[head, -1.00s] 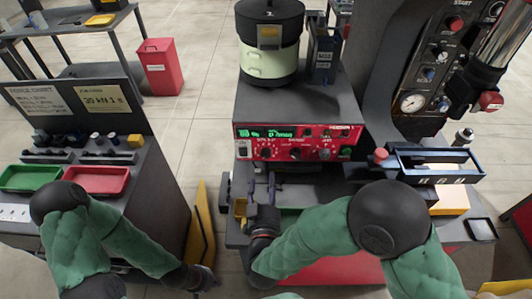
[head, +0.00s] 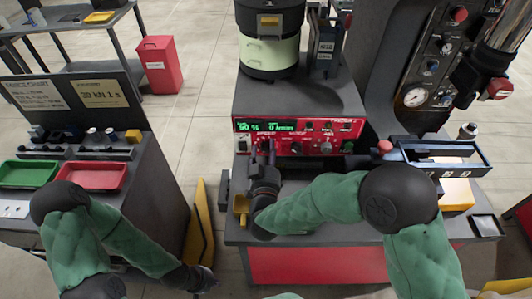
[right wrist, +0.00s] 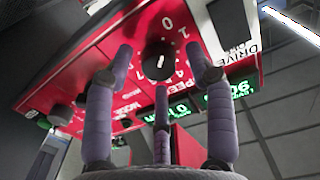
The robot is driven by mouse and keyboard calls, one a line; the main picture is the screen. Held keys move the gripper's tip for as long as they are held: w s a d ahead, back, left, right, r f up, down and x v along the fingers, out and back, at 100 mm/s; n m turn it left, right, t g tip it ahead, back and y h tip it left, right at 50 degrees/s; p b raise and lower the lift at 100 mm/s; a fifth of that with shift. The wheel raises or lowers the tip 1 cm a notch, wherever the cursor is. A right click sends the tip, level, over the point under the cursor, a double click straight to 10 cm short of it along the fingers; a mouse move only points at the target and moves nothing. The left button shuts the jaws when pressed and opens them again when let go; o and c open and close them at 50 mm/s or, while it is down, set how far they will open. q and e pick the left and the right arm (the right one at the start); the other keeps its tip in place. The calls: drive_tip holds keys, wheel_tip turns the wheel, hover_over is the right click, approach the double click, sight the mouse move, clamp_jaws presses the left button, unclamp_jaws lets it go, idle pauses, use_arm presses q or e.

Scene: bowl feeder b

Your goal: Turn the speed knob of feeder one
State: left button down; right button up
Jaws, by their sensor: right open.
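The feeder's red control panel (head: 318,128) faces me, with a green display reading 60 %. The speed knob (right wrist: 157,58), black and round with a white mark, shows in the right wrist view beside the SPEED lettering and a printed scale. My right gripper (head: 263,153) is open in front of the panel's left part and hides the knob in the head view. In the right wrist view, its fingers (right wrist: 160,72) spread around the knob; contact cannot be told. My left gripper (head: 205,278) is low, away from the feeder, and its fingers are unclear.
A DRIVE switch (right wrist: 228,22) is right of the knob in the right wrist view. Another knob (head: 296,149) and a green button (head: 348,147) sit further right on the panel. A blue-framed tray (head: 438,155) stands right of the feeder. A yellow board (head: 198,225) leans at the left.

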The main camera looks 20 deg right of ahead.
clamp_jaws()
drive_tip(key=shift+r, duration=0.1)
drive_tip(key=m+b, duration=0.4)
drive_tip(key=m, duration=0.1)
drive_tip(key=shift+d+m, duration=0.1)
drive_tip(key=shift+m, duration=0.3)
drive_tip(key=m+b, duration=0.4)
drive_tip(key=m, duration=0.1)
drive_tip(key=shift+r+m, duration=0.1)
drive_tip(key=shift+m, duration=0.2)
drive_tip(key=m, duration=0.2)
drive_tip(key=shift+d+m+b, duration=0.1)
drive_tip(key=shift+m+b, duration=0.2)
drive_tip(key=shift+m, duration=1.9)
